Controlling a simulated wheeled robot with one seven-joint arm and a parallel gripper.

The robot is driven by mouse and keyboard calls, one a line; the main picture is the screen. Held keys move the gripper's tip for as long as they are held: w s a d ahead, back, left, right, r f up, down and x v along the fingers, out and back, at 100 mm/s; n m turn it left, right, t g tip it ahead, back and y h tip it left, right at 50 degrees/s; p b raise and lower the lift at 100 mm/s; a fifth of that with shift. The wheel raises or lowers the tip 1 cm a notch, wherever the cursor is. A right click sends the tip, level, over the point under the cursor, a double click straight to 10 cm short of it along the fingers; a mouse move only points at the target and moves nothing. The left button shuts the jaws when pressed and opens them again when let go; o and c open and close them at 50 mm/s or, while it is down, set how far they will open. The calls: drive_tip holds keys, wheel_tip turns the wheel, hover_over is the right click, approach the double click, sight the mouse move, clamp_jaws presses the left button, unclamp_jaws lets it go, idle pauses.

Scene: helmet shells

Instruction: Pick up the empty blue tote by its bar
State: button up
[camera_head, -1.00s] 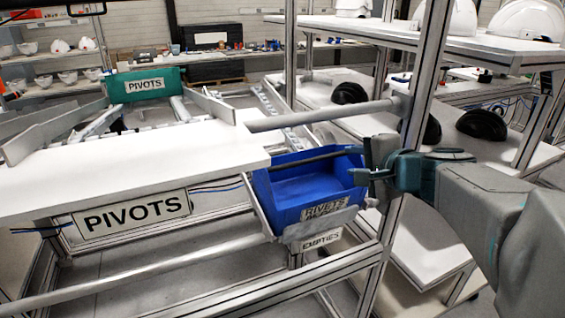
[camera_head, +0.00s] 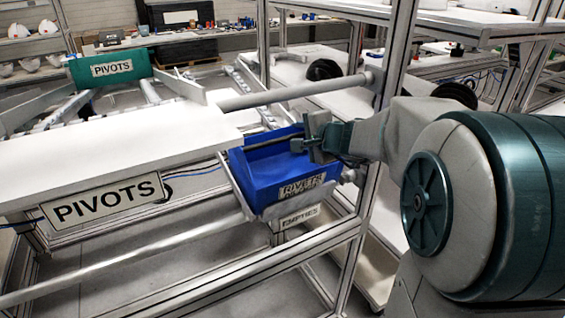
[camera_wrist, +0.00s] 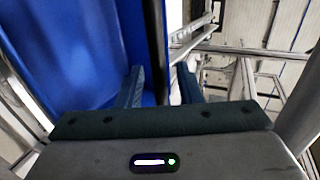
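My gripper (camera_head: 303,146) is over the tote's right side at the bar's right end. In the wrist view, the blue tote (camera_wrist: 75,50) fills the left side. The dark bar (camera_wrist: 156,45) passes between the two fingers of my gripper (camera_wrist: 162,88), which are apart with gaps beside the bar. I cannot tell how deep the bar lies between them.
A metal upright (camera_head: 385,130) stands close behind my forearm. A white shelf (camera_head: 110,150) with a PIVOTS sign lies left of the tote. A round rail (camera_head: 290,93) runs above and behind the tote. A green tote (camera_head: 112,68) stands at the far left.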

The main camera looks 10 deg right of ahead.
drive_tip(key=shift+w+a+f, duration=0.1)
drive_tip(key=shift+w, duration=0.05)
clamp_jaws()
